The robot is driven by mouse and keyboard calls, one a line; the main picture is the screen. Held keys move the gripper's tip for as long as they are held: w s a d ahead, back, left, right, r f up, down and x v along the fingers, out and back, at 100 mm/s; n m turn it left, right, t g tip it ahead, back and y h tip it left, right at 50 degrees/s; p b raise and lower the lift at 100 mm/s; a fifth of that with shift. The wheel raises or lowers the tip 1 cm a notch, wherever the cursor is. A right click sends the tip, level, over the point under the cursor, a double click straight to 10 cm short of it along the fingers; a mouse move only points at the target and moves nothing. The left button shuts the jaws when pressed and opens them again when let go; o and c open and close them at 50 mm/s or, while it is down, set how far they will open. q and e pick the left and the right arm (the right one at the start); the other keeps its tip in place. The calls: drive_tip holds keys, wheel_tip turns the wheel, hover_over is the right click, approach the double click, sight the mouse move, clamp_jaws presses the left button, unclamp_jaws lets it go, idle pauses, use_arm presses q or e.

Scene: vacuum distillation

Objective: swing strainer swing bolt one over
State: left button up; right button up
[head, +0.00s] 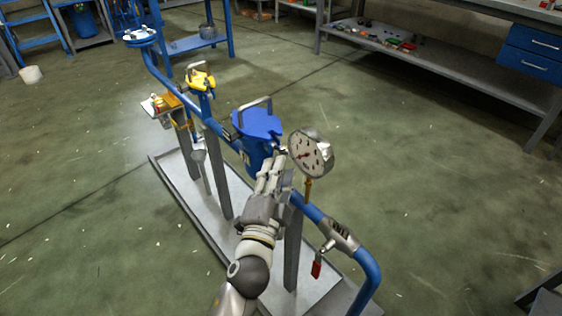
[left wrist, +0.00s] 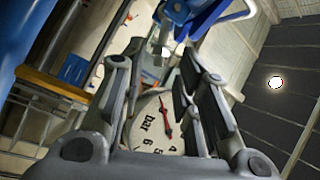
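The blue strainer (head: 258,148) stands on the blue pipe in the middle of the head view, with its lid (head: 257,123) on top and a grey handle over it. My left gripper (head: 274,164) reaches up to the strainer's near right side, just below the lid. In the left wrist view its fingers (left wrist: 157,66) are apart. A metal swing bolt (left wrist: 162,42) hangs from a blue lug (left wrist: 178,10) ahead of and between the fingertips; I cannot tell whether they touch it. The bolt is too small to make out in the head view. My right gripper is not in view.
A round pressure gauge (head: 311,153) stands close to the right of my left gripper; its dial (left wrist: 160,125) shows behind the fingers. A grey tray (head: 174,184) lies below.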

use_arm(q)
drive_tip(key=shift+s+a+f, duration=0.1)
drive_tip(key=shift+s+a, duration=0.05)
drive_tip(key=shift+s, duration=0.45)
